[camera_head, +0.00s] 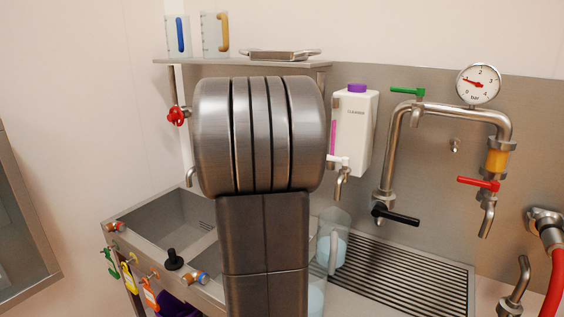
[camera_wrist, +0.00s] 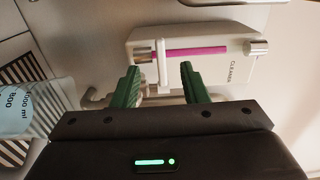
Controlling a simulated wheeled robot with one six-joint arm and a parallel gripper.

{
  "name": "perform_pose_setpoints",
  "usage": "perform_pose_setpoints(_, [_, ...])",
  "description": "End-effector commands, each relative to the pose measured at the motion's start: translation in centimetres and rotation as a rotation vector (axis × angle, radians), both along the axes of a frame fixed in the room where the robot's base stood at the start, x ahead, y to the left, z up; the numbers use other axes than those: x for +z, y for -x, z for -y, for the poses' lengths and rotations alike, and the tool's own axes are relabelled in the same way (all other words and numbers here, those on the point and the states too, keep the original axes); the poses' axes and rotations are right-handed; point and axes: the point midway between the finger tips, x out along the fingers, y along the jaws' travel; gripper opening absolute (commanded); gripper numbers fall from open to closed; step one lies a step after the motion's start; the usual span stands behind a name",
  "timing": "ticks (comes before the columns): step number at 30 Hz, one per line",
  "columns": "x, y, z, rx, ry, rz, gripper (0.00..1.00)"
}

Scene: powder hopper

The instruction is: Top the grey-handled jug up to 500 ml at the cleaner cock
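The cleaner dispenser (camera_head: 355,135) hangs on the back wall, white with a purple cap and a magenta sight tube. Its cock (camera_head: 342,186) has a white lever (camera_head: 338,160). A clear jug (camera_head: 343,222) with a pale grey handle (camera_head: 333,252) and light blue liquid stands below, partly hidden by my arm. In the wrist view the jug (camera_wrist: 22,112) shows 800 and 1000 ml marks; the liquid level cannot be read exactly. My gripper (camera_wrist: 160,82) is open with green fingers. The white lever (camera_wrist: 162,62) shows between the fingers, just beyond them, with no visible contact.
A shelf (camera_head: 185,61) holds a blue-handled jug (camera_head: 177,35), a yellow-handled jug (camera_head: 213,35) and a metal tray (camera_head: 281,55). A sink (camera_head: 150,222) lies left. A drain grate (camera_head: 400,282) and a pipe with a black lever (camera_head: 396,215) lie right.

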Motion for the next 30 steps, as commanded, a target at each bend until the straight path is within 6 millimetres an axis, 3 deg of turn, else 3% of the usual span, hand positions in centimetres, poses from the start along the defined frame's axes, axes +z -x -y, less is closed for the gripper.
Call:
perform_pose_setpoints(8, [0.0,-1.5,1.1,-0.002,0.000,-0.002,0.40])
perform_pose_setpoints(21, [-0.1,-6.5,4.4,-0.001,-0.001,0.000,0.40])
perform_pose_setpoints(30, [0.0,-7.5,5.1,0.001,-0.001,0.000,0.40])
